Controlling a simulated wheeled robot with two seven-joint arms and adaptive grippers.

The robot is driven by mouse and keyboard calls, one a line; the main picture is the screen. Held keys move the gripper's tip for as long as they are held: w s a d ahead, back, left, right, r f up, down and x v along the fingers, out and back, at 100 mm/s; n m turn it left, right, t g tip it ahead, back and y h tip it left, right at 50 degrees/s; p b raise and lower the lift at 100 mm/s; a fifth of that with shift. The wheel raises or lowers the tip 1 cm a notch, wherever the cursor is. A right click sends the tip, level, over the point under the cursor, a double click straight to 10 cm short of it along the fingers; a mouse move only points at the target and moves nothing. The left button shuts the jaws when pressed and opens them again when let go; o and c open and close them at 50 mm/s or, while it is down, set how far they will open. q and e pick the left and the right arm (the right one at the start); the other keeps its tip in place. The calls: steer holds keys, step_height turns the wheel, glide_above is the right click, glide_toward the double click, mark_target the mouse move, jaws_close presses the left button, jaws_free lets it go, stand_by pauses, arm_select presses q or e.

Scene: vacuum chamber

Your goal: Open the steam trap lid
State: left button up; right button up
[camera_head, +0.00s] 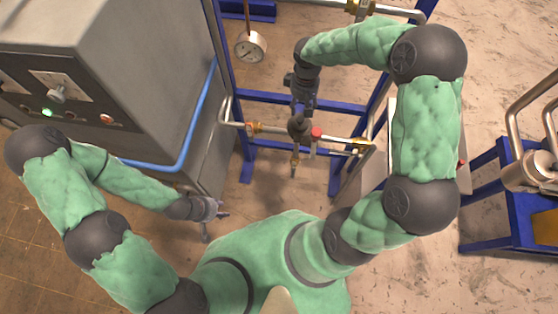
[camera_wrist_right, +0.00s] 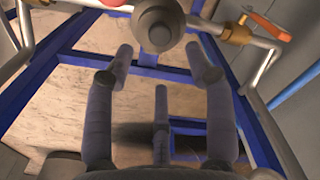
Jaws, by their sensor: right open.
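The steam trap appears to be the dark rounded body (camera_head: 297,126) on the pipe run in the middle of the blue frame. In the right wrist view it looks like a grey round body with a blunt round stub (camera_wrist_right: 160,36) at the top centre. My right gripper (camera_head: 301,103) comes in from the far side in the head view. In the wrist view its fingers (camera_wrist_right: 163,62) are spread, open and empty, with the stub just beyond them; contact cannot be made out. My left gripper (camera_head: 205,212) hangs low by the grey cabinet; its fingers are too small to read.
Pipes with a red knob (camera_head: 317,133) and brass fittings (camera_head: 360,147) run beside the trap. An orange-handled valve (camera_wrist_right: 268,27) is close at the wrist view's upper right. A gauge (camera_head: 250,47) hangs behind. A grey cabinet (camera_head: 150,60) stands left, a blue stand (camera_head: 490,205) right.

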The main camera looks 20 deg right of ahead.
steer(key=s+a+f+n+y+b, duration=0.2)
steer(key=s+a+f+n+b, duration=0.5)
steer(key=n, duration=1)
steer(key=shift+s+a+f+b, duration=0.35)
steer(key=shift+s+a+f, duration=1.1)
steer(key=shift+a+f, duration=1.75)
steer(key=shift+d+f, duration=0.65)
